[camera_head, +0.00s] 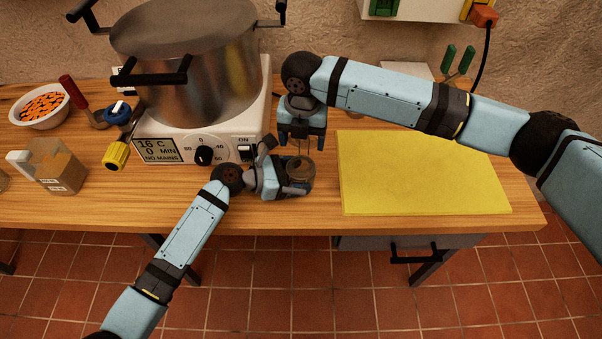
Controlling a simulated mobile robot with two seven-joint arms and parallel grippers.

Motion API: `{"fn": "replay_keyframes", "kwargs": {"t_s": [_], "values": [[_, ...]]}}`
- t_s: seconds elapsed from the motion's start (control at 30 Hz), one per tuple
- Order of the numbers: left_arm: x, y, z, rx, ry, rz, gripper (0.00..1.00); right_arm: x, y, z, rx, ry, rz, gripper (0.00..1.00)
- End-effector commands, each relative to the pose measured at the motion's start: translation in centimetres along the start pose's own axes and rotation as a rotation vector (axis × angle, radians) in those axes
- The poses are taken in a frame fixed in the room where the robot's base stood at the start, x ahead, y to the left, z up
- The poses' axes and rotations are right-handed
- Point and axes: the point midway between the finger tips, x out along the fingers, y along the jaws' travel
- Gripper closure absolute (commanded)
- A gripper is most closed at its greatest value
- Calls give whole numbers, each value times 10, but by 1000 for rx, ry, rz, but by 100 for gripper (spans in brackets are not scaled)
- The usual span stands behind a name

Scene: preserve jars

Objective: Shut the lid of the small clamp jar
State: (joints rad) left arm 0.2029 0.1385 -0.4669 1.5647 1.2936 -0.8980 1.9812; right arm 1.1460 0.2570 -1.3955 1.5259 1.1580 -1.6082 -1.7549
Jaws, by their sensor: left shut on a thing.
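The small clamp jar (300,169) stands on the wooden table between the white heater and the yellow board. It is small in the picture and partly hidden by both grippers. My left gripper (291,188) is at the jar's left and front side, low down, shut on the jar. My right gripper (303,140) is just above the jar, pointing down. A thin wire-like part shows between its fingers and the jar. I cannot tell from this view whether the lid lies flat on the rim.
A large steel pot (200,70) stands on the white heater (222,150) behind and left. A yellow board (415,175) lies at the right. The table's front edge is close to the jar.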

Motion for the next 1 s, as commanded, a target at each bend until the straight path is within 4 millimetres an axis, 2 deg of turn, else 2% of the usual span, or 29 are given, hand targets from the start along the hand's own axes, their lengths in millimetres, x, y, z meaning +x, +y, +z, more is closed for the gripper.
{"fn": "replay_keyframes", "kwargs": {"t_s": [0.03, 0.1, 0.13, 0.47, 1.0], "values": [[0, 1, 2, 1, -3, 2, 39, 2, 0, -1, -2, 3, -2, 18], [0, 1, 2, 1, -3, 2, 39, 2, 0, -1, -1, 3, -2, 3], [0, 1, 2, 2, -3, 1, 39, 2, 0, -1, -2, 3, -1, 0], [2, -1, 2, 4, -3, -3, 40, -4, 2, -2, -4, 3, 2, 0], [1, -1, 0, 0, 0, -2, 40, -60, 2, -1, -4, 1, 4, 0]]}}
